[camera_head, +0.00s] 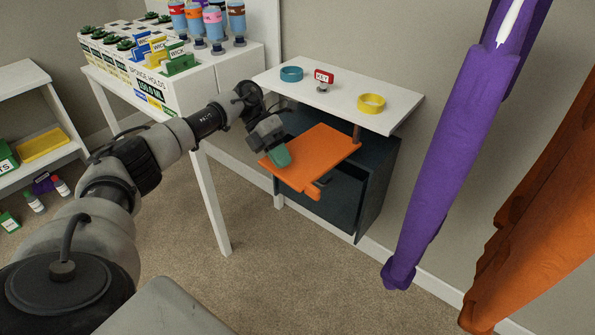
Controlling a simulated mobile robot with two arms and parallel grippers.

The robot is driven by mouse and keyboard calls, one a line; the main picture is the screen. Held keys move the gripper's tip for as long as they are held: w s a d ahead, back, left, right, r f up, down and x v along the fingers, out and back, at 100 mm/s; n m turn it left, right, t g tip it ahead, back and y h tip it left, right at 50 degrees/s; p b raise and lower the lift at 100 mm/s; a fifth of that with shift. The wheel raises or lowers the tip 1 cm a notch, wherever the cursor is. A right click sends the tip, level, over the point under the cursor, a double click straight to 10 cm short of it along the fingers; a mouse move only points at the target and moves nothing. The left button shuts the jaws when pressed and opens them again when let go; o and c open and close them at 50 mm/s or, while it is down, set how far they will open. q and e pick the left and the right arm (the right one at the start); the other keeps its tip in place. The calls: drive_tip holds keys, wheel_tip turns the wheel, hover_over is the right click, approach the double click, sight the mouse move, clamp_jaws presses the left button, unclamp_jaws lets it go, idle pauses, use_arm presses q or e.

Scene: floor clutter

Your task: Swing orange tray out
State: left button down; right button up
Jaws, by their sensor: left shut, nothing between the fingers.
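The orange tray (318,160) is a flat board below the white shelf top, in front of the dark cabinet. It sticks out from under the shelf toward the front left, near a brown post (357,133) under the shelf. My left gripper (279,158) is at the tray's left side, its greenish fingertips over or against the tray's edge. Its fingers are shut with nothing between them. I cannot tell whether they touch the tray. My right gripper is not in view.
The white shelf (345,95) above holds a teal ring (291,74), a red key sign (324,77) and a yellow ring (371,103). A dark cabinet (372,185) stands below. A crowded white table (204,75) is to the left. Purple cloth (450,150) and orange cloth (540,220) hang right.

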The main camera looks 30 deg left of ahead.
sight(310, 186)
use_arm(q)
drive_tip(key=d, duration=0.2)
drive_tip(key=d+f, duration=0.1)
drive_tip(key=d, duration=0.1)
drive_tip(key=shift+s+f, duration=0.1)
drive_tip(key=shift+s, duration=0.25)
drive_tip(key=shift+s+d, duration=0.1)
drive_tip(key=shift+d, duration=0.6)
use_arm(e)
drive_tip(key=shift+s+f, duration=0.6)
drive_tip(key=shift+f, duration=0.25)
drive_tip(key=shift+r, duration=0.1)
use_arm(q)
drive_tip(key=shift+d+p, duration=0.3)
drive_tip(key=shift+p, duration=0.15)
drive_tip(key=shift+s+d+p, duration=0.2)
drive_tip(key=shift+d+p, duration=0.2)
drive_tip(key=shift+d, duration=0.6)
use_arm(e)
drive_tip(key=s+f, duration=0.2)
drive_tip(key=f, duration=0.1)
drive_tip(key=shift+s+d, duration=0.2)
use_arm(q)
drive_tip(key=shift+a, duration=0.15)
